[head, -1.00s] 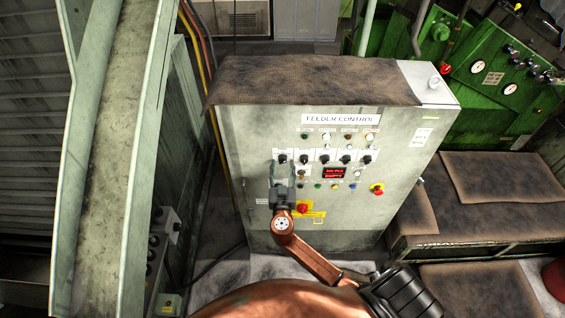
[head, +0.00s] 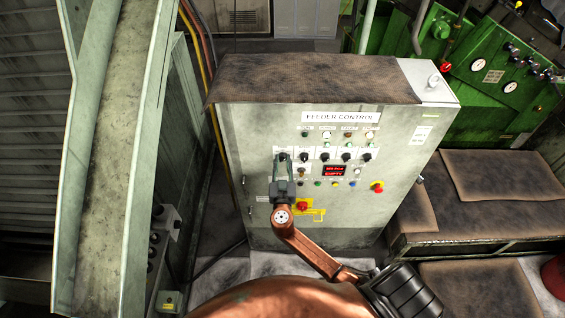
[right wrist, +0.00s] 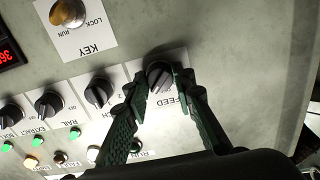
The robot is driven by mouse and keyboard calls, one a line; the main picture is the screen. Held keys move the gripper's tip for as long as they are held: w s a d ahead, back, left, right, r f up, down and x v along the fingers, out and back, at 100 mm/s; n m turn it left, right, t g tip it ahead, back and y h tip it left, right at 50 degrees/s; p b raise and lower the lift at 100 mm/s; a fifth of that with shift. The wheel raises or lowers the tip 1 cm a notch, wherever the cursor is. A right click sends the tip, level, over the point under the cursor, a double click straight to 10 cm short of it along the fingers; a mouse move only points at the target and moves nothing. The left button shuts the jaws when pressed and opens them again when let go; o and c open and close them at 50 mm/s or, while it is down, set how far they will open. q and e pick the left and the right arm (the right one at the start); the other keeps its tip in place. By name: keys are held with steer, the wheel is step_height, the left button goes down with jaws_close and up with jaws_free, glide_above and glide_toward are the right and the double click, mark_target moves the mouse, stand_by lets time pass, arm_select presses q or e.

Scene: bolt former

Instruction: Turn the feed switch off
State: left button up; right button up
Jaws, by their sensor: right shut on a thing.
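The feed switch (right wrist: 158,75) is a black rotary knob on a white plate lettered FEED, upside down in the right wrist view. It is the leftmost knob in the row on the grey feeder control cabinet (head: 330,228). My right gripper (right wrist: 161,80) has its two green fingers on either side of this knob, shut on it. In the head view the right gripper (head: 283,160) covers most of the knob. The knob's pointer is hard to read between the fingers. My left gripper does not show.
More black knobs, among them the neighbouring one (right wrist: 98,92), sit close beside the right fingers. A key switch (right wrist: 68,13) and a red display (head: 334,170) are on the same panel. A red emergency button (head: 377,187) is at the right, a red rotary switch (head: 303,206) below.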

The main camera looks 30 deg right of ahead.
jaws_close()
steer(key=shift+n+b, duration=2.2)
steer(key=shift+n, duration=2.1)
steer(key=o, duration=1.1)
jaws_free()
steer(key=shift+n, duration=0.3)
steer(key=shift+c, duration=0.2)
